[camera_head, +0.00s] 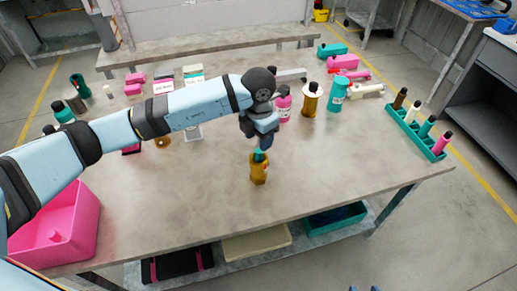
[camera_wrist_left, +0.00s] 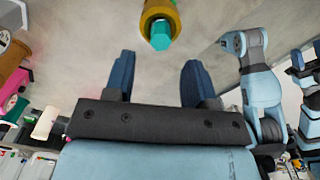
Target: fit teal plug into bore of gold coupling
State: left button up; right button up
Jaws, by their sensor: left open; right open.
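The gold coupling (camera_head: 259,174) stands on the table near its front middle. The teal plug (camera_head: 260,156) is at its top, in line with the bore, with its end sticking out. How deep it sits cannot be told. In the left wrist view, the plug's teal end (camera_wrist_left: 160,36) projects from the gold coupling (camera_wrist_left: 172,14), beyond the fingertips. My left gripper (camera_head: 261,142) is just above the plug, open, with nothing between its fingers (camera_wrist_left: 159,66). The fingertips of my right gripper (camera_head: 363,288) show at the bottom edge, apart and empty.
A teal rack (camera_head: 415,133) with several plugs and bottles stands at the right edge. A pink bin (camera_head: 75,222) is at the front left. A pink bottle (camera_head: 283,106), gold bottle (camera_head: 310,101) and teal bottle (camera_head: 336,95) stand behind. The table's front right is clear.

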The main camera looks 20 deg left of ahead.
aim_at(258, 151)
pick_arm(q)
notch_tip(258, 151, up, 6)
jog(key=shift+f, duration=0.1)
dwell(0.4)
